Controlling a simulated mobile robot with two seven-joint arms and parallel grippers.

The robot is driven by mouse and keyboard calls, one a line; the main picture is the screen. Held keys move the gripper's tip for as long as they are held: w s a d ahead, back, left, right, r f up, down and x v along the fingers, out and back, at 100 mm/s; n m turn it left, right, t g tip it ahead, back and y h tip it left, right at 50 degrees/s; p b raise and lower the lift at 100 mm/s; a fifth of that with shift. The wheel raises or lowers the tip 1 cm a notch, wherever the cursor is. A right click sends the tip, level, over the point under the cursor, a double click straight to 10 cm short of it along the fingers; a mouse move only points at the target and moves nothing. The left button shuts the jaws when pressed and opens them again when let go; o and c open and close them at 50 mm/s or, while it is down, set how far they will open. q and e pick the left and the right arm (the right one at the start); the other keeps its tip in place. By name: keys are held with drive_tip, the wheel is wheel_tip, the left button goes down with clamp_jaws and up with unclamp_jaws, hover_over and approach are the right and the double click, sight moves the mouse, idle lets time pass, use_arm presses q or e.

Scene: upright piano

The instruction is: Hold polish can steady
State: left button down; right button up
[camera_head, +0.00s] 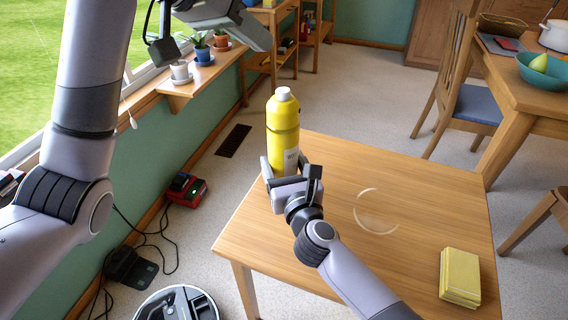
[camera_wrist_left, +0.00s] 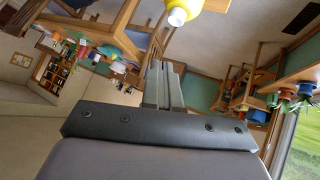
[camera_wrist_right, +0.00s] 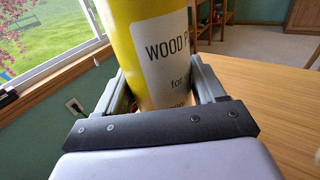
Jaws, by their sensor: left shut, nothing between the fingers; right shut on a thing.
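The polish can (camera_head: 283,125) is a yellow bottle-shaped can with a white cap, upright at the back left corner of the small wooden table (camera_head: 330,160). My right gripper (camera_head: 285,168) is shut on its lower part, a finger on each side. In the right wrist view the can (camera_wrist_right: 150,35) fills the space between the fingers, its white label partly reading "WOOD P". The can's base is hidden. My left gripper (camera_head: 256,36) is shut and empty, up and left of the can. In the left wrist view the can's cap (camera_wrist_left: 178,17) shows at the top edge.
A sill shelf (camera_head: 190,85) with small pots is at left. A robot vacuum (camera_head: 178,304) and a red device (camera_head: 187,190) are on the floor.

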sight(278, 92)
use_arm(q)
drive_tip(key=w+d+r+n+t+y, duration=0.2)
drive_tip(key=d+r+n, duration=0.1)
drive_tip(key=n, duration=0.5)
drive_tip(key=shift+n, duration=0.4)
drive_tip(key=shift+w+d+f, duration=0.1)
drive_tip(key=shift+f, duration=2.05)
drive_tip(key=shift+w+d+f, duration=0.1)
drive_tip(key=shift+f, duration=2)
drive_tip(key=shift+f, duration=0.1)
drive_tip(key=shift+f, duration=0.3)
drive_tip(key=shift+f, duration=0.55)
drive_tip(key=shift+r, duration=0.95)
